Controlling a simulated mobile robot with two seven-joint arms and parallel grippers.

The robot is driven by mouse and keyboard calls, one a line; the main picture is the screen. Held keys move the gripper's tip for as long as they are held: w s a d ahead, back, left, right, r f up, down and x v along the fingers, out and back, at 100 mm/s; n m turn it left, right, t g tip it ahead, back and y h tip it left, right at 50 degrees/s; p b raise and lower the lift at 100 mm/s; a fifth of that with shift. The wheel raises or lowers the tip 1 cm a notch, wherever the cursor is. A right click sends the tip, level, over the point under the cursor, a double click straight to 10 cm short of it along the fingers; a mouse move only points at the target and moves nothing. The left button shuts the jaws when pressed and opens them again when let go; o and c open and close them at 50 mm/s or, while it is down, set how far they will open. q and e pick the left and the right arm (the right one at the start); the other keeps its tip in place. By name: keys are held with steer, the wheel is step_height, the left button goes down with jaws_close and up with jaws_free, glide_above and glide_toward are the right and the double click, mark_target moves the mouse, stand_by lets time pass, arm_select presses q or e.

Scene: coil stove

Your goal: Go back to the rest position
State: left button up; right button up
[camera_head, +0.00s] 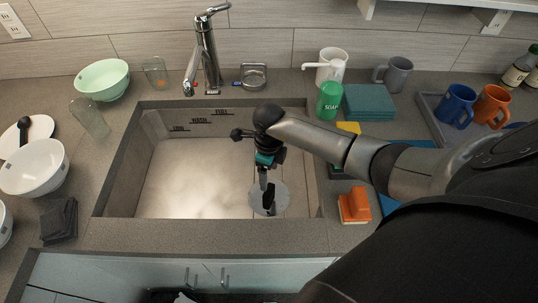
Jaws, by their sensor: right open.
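My right arm reaches in from the right over the sink (122,185). My right gripper (268,197) points down inside the basin, at its right side. It is open and nothing shows held in it. A round grey disc (281,200) shows just behind and around the fingertips; I cannot tell whether they touch it. My left gripper cannot be made out; only small unclear dark shapes show at the bottom edge.
A faucet (207,55) stands behind the sink. Bowls (35,170) and a glass (92,120) stand at left. A green soap bottle (329,100), teal stack (369,102), mugs (457,105) and orange block (354,205) stand at right, near my arm.

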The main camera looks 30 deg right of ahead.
steer(key=shift+r, duration=0.25)
stand_by(0.4)
